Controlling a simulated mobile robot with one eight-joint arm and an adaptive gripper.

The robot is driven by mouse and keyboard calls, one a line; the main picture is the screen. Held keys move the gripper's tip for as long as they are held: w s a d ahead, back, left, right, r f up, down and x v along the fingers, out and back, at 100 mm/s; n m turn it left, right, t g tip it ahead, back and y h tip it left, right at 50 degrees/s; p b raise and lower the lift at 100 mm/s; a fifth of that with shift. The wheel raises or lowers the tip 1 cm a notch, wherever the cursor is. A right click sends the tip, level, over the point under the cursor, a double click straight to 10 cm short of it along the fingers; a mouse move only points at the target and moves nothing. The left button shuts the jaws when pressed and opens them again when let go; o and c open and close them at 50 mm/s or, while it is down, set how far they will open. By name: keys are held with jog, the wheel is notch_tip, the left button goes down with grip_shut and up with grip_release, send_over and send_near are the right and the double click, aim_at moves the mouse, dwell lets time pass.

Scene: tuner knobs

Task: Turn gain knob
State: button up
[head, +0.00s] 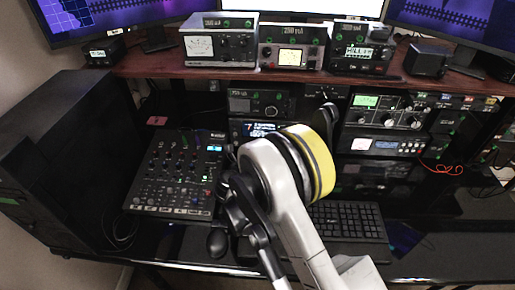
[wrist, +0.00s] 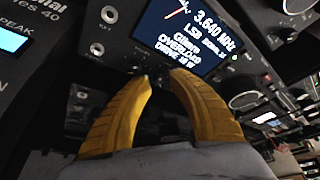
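The radio with a lit blue display (wrist: 200,40) fills the upper middle of the wrist view; it shows "3.640 MHz" and "LSB". In the head view its display (head: 262,129) shows just left of my arm. I cannot read which knob is gain. My gripper (wrist: 161,77) has two yellow fingers, parted, with tips close to the panel below the display. Small controls between the tips are too dark to make out, and contact is unclear. My arm hides the gripper in the head view.
A mixer (head: 178,180) lies left of my arm and a keyboard (head: 345,220) lies to its right. A black computer tower (head: 50,150) stands at the left. More radios (head: 385,118) are stacked right of my arm. Metered units stand on the shelf (head: 150,62) above.

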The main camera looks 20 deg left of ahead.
grip_shut()
jog(key=shift+a+f+n+t+h+b, duration=0.1)
jog(key=shift+f+n+t+h+b, duration=0.25)
jog(key=shift+n+b, duration=0.6)
jog(key=shift+r+n+t+h, duration=0.3)
jog(key=shift+n+t+h, duration=0.15)
jog(key=shift+n, duration=0.8)
grip_release()
